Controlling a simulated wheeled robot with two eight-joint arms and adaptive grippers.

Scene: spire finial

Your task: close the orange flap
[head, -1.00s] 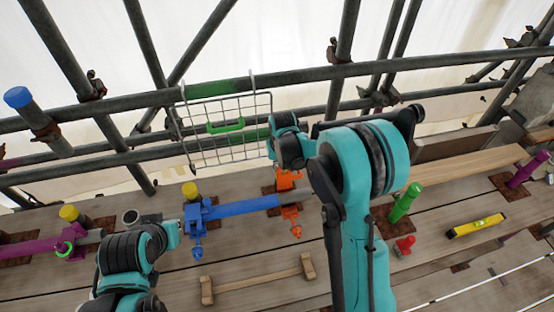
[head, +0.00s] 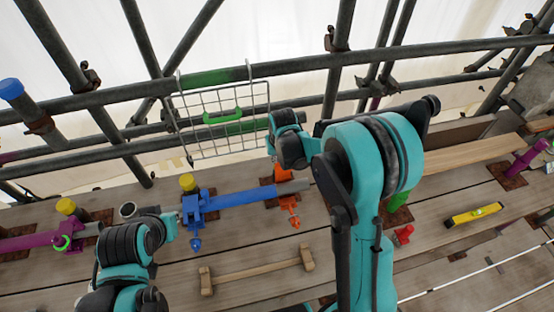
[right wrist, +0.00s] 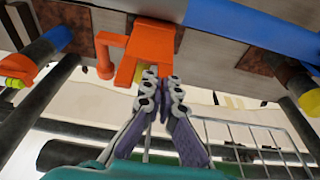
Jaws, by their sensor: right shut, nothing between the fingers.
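The orange coupler (head: 289,204) sits on the planks at the grey end of the blue tube (head: 245,196). Its upper orange part, the flap, shows in the head view (head: 282,173) behind the tube and in the right wrist view (right wrist: 128,62), sticking out from the coupler. An orange bolt arm (right wrist: 104,55) hangs beside it. My right gripper (right wrist: 158,82) is shut and empty, its tips close to the flap's edge; contact is unclear. In the head view its fingers are mostly hidden by my wrist.
A blue coupler (head: 194,203) holds the tube's left part. A wire basket (head: 222,122) hangs on the rail behind. A wooden bar (head: 257,270) lies in front. A yellow level (head: 473,215) and a red piece (head: 403,235) lie to the right.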

